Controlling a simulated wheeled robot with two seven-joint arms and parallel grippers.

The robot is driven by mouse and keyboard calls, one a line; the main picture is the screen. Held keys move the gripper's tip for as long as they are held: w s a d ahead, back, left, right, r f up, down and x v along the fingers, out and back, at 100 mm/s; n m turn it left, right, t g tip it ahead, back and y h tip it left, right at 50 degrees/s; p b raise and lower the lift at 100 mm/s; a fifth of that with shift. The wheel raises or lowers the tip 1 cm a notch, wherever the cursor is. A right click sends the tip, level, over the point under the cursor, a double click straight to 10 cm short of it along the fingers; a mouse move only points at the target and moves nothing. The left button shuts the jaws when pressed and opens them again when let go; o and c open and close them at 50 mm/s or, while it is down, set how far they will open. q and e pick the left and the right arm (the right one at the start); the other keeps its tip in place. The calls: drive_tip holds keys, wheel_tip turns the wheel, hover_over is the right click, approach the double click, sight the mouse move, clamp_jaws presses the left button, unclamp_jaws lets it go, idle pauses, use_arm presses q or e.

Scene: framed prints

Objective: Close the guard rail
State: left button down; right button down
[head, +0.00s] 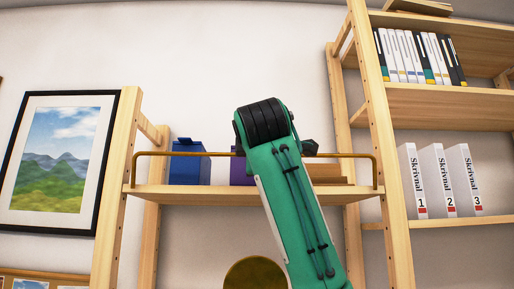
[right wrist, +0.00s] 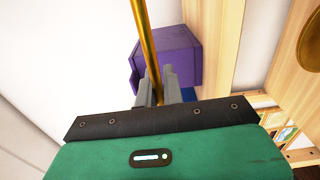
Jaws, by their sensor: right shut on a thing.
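The brass guard rail (head: 205,154) runs along the front of a wooden shelf (head: 215,195) in the head view. Its bar stands above the board, and its bent ends come down to the board at both sides. My green right arm crosses in front of its middle. In the right wrist view my right gripper (right wrist: 158,88) is shut on the rail (right wrist: 146,40), whose bar passes between the grey fingers. In the head view the fingers are mostly hidden behind the arm. My left gripper is in neither view.
On the shelf stand a blue box (head: 188,163) and a purple box (right wrist: 175,55), the latter close to my right fingers. Wooden posts (head: 118,190) flank the shelf. A framed print (head: 60,160) hangs left. A round gold thing (head: 255,273) sits below.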

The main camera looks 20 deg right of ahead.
drive_tip(key=shift+w+d+g+y+p, duration=0.25)
drive_tip(key=shift+w+g+y+p, duration=0.15)
drive_tip(key=shift+w+g+p, duration=0.6)
drive_tip(key=shift+s+f, duration=0.1)
drive_tip(key=shift+s, duration=0.15)
drive_tip(key=c, duration=1.6)
unclamp_jaws()
drive_tip(key=shift+o, duration=0.3)
drive_tip(key=shift+w+d, duration=0.1)
drive_tip(key=shift+d, duration=0.05)
drive_tip(key=shift+s+a+b, duration=0.2)
drive_tip(key=shift+s+b, duration=0.2)
drive_tip(key=shift+b, duration=0.1)
drive_tip(key=b+v, duration=0.6)
drive_tip(key=v, duration=0.7)
drive_tip(key=shift+r, duration=0.25)
